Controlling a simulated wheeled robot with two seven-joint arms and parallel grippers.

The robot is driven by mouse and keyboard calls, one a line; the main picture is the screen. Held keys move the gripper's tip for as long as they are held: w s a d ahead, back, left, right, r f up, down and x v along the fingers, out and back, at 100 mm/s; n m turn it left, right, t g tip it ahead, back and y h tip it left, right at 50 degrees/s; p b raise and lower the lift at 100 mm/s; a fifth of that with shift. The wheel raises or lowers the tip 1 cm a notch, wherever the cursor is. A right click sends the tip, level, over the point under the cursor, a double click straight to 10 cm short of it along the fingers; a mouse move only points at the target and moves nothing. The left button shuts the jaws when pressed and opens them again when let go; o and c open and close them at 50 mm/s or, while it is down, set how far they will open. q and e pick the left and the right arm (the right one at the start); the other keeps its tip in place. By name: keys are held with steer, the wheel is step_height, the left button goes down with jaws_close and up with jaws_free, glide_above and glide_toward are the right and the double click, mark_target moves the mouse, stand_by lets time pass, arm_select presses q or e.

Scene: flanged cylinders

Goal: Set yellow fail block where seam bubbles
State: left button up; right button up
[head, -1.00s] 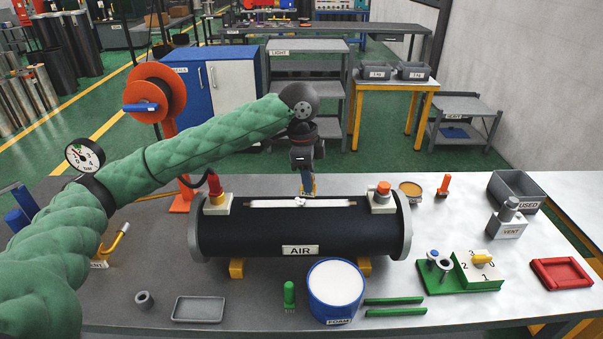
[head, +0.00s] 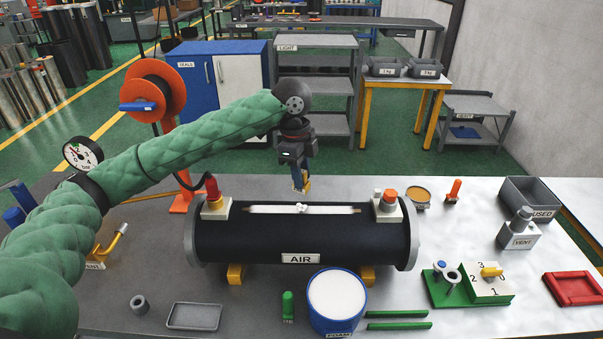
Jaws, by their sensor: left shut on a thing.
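A black flanged cylinder (head: 250,238) labelled AIR lies across the bench on yellow supports. A pale seam strip (head: 335,211) runs along its top, with a small white foam patch (head: 302,208) near its middle. My left gripper (head: 302,186) reaches in above and just behind the foam patch, pointing down. It is shut on a small yellow block (head: 307,183), mostly hidden by the fingers. A gap shows between the fingertips and the seam. My right gripper is out of view.
In front are a blue foam tub (head: 337,318), a grey tray (head: 194,317) and a green bottle (head: 288,307). A numbered valve block (head: 489,284) and red tray (head: 573,288) are at right.

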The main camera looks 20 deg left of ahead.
mark_target(301, 192)
arm_select(q)
steer(key=shift+s+r, duration=0.15)
steer(key=shift+p, duration=0.3)
steer(key=shift+f, duration=3)
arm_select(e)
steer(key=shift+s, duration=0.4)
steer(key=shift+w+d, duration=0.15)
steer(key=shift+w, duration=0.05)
arm_select(q)
steer(key=shift+f, duration=0.35)
